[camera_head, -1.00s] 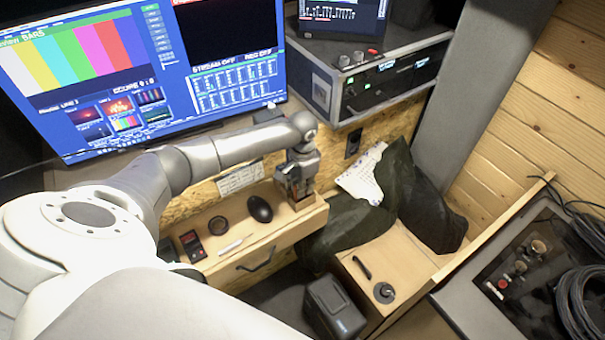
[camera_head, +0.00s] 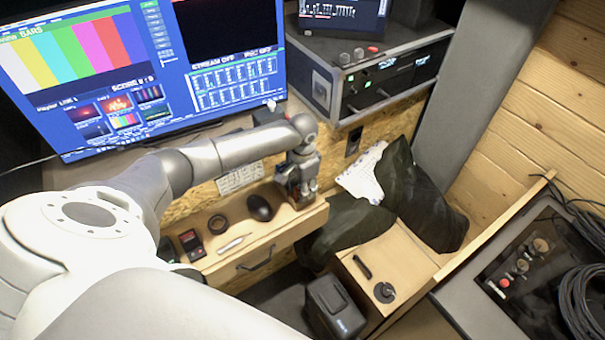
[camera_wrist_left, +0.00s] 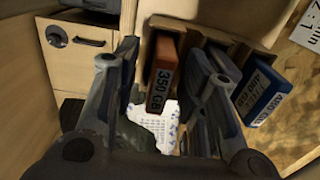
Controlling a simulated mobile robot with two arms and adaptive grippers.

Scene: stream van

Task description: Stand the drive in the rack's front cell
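The wooden rack (camera_wrist_left: 185,24) holds upright drives side by side in the left wrist view. An orange-brown drive (camera_wrist_left: 161,75) labelled 350 GB stands at its left end. A grey drive (camera_wrist_left: 222,62) is in the middle and a blue drive (camera_wrist_left: 262,88) is at the right. My left gripper (camera_wrist_left: 165,55) is open, with one finger on each side of the orange-brown drive and gaps visible. The right finger partly covers the area by the grey drive. In the head view, my left gripper (camera_head: 305,190) is down at the rack, largely hiding the drives. My right gripper is not in view.
A dark jacket (camera_head: 405,195) and white paper (camera_head: 362,175) lie to the right. A large monitor (camera_head: 235,65) stands behind.

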